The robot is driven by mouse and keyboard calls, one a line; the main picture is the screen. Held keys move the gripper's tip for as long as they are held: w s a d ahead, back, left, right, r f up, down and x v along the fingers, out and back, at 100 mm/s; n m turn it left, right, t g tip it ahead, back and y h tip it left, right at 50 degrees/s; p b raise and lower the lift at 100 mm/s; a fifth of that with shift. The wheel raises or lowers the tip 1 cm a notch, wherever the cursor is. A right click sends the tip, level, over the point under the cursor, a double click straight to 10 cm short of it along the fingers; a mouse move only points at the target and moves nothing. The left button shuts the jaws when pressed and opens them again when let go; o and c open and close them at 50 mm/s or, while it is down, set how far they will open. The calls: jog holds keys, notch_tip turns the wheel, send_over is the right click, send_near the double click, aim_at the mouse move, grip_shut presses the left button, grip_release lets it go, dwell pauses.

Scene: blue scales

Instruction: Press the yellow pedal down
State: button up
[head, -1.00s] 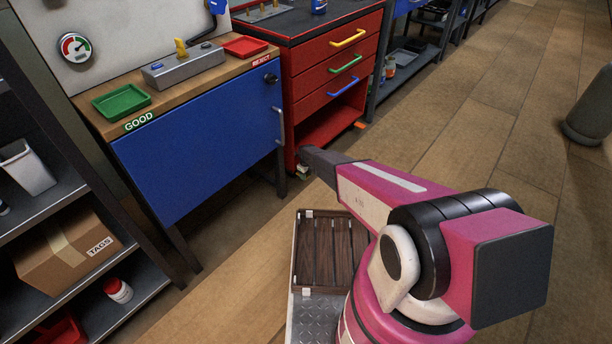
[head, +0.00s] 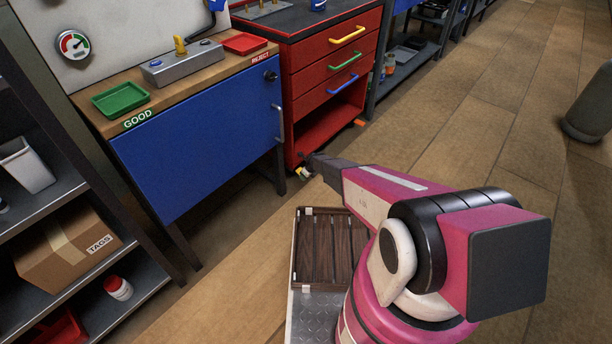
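My arm reaches away from me toward the floor between the blue cabinet (head: 205,150) and the red drawer unit (head: 330,75). My gripper (head: 304,168) is at its far end, low by the blue cabinet's right front leg, small and mostly hidden behind the dark wrist. I cannot tell whether it is open or shut. A small yellow and white patch shows just below the wrist's end; I cannot tell whether it is the yellow pedal or part of my gripper. No pedal shows clearly elsewhere.
On the cabinet top stand a green tray (head: 120,99), a red tray (head: 245,43) and a grey box (head: 183,65) with a yellow lever. A shelf with a cardboard box (head: 70,247) is at left.

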jog(key=o, duration=1.3)
jog(key=shift+r, duration=0.15)
jog(key=v, duration=1)
jog(key=shift+s+r, duration=0.1)
jog(key=shift+r, duration=0.15)
jog(key=s+d+r+n+g+h, duration=0.1)
jog(key=s+d+r+n, duration=0.5)
jog(key=r, duration=0.7)
jog(key=s+d+r+n+g+h, duration=0.1)
jog(key=s+d+r+n, duration=0.6)
jog(key=s+r+n, duration=0.4)
jog(key=s+d+r+n+h, duration=0.1)
jog(key=s+d+r+n, duration=0.6)
jog(key=s+r, duration=0.7)
notch_tip(320, 180, up, 2)
jog(key=shift+s+r+n+g+h, duration=0.1)
jog(key=shift+n+g+h, duration=0.25)
jog(key=shift+n, duration=0.45)
